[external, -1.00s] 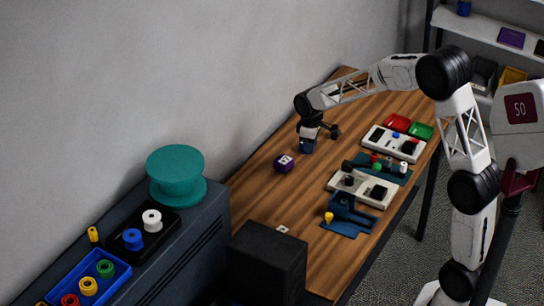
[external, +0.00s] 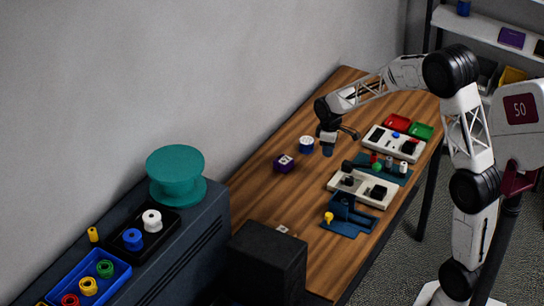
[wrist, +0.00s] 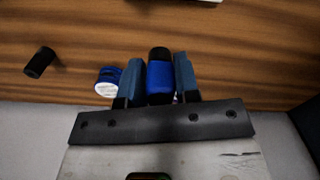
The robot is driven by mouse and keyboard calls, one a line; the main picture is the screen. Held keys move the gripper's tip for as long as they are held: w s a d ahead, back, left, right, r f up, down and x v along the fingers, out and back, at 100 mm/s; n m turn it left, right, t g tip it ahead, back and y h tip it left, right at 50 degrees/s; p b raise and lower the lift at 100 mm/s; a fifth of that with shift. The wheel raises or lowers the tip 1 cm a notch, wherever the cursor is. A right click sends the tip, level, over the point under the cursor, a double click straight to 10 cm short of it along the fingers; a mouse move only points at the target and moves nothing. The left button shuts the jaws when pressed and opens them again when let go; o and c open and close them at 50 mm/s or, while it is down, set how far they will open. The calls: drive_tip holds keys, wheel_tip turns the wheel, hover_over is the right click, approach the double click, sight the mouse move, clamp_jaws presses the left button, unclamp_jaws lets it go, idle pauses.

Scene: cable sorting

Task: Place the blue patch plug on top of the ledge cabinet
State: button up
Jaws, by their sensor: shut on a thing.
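In the wrist view, the blue patch plug (wrist: 159,80), blue with dark ends, is between the two blue-grey fingers of my gripper (wrist: 159,72), which is shut on it. In the external view my gripper (external: 328,148) points down over the far part of the wooden table; the plug cannot be made out there. Whether it touches the table is unclear. The dark blue-grey ledge cabinet (external: 195,245) stands at the lower left, well away from my gripper.
The cabinet top carries a teal spool (external: 176,170), a black tray (external: 165,226) and a blue tray (external: 118,280). Boards and fixtures line the table's right side.

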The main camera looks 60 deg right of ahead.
hover_over(327, 176)
drive_tip(key=shift+f, duration=2.75)
drive_tip(key=shift+f, duration=1.85)
drive_tip(key=shift+f, duration=0.1)
drive_tip(key=o, duration=0.9)
drive_tip(key=shift+o, duration=0.2)
wheel_tip(327, 176, up, 12)
drive_tip(key=shift+f, duration=0.25)
drive_tip(key=shift+r, duration=0.35)
